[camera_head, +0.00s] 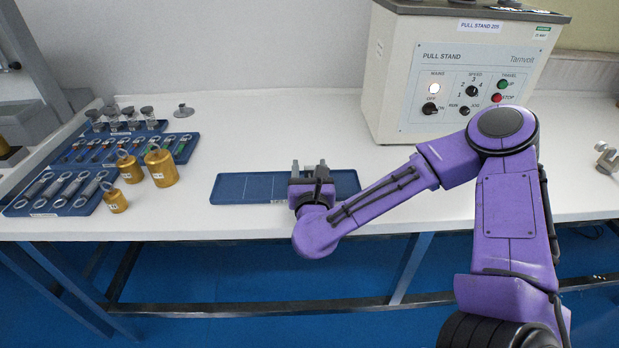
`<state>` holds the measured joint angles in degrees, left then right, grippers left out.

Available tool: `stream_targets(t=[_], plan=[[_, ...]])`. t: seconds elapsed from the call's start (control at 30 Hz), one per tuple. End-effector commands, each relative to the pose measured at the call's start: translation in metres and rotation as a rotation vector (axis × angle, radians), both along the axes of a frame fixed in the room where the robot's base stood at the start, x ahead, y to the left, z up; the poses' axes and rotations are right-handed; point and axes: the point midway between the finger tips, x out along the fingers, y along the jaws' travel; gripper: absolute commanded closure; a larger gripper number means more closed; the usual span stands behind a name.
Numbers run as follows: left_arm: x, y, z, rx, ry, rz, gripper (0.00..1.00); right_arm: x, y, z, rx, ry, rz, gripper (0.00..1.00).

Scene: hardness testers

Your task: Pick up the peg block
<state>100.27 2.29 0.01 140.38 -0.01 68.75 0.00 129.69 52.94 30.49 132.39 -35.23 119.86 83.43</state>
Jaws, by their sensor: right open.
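My right gripper (309,166) is over the flat blue tray (235,188) on the white bench, its two fingers pointing away from me and apart. No object shows clearly between the fingers. The gripper and wrist hide part of the tray, and the bare part of the tray looks empty, with thin pale lines across it. I cannot make out a peg block for certain; anything behind the gripper is hidden. My left gripper is not in view.
A pull stand (455,85) with knobs and a lit lamp stands at the back right. Brass weights (162,168) and blue racks (70,193) of small parts fill the left. A metal fitting (607,160) lies far right.

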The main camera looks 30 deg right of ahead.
Motion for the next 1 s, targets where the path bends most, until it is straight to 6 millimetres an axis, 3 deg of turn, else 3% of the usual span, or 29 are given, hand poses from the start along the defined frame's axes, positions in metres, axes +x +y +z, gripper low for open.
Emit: stream_targets(t=[0.17,0.3,0.33,0.7,0.9,1.0], plan=[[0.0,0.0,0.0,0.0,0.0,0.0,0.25,0.0,0.0,0.0,0.0,0.0,0.0,0.48],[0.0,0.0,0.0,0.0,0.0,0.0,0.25,0.0,0.0,0.0,0.0,0.0,0.0,0.94],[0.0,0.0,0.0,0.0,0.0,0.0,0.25,0.0,0.0,-0.001,0.0,0.0,0.0,1.0],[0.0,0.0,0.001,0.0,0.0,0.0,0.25,0.0,0.0,0.005,0.0,-0.001,-0.001,1.0],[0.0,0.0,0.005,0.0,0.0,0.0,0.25,0.0,0.0,0.035,0.001,-0.006,0.0,1.0],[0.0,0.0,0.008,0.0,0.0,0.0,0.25,-0.016,-0.004,0.053,0.005,-0.007,-0.001,1.0]])
